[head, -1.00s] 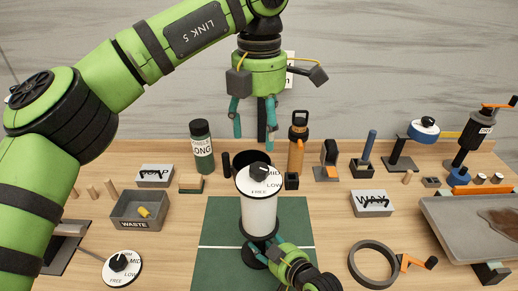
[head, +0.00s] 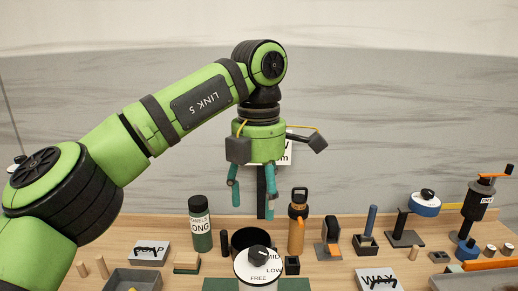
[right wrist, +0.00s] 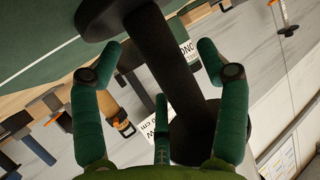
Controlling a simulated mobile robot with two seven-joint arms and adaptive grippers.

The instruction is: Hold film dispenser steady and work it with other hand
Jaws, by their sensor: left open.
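The film dispenser stands at the bottom centre of the head view; its white dial top (head: 258,268) shows, marked FREE, LOW and MID, while its body is cut off. In the right wrist view its dark post (right wrist: 160,60) runs between a flat base and a wider flange. My right gripper (right wrist: 160,48) has its green fingers spread on both sides of the post, with gaps visible at the side fingertips. It is out of the head view. My left gripper (head: 252,210) hangs fingers down, open and empty, above and behind the dial top.
A wall closes the back.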

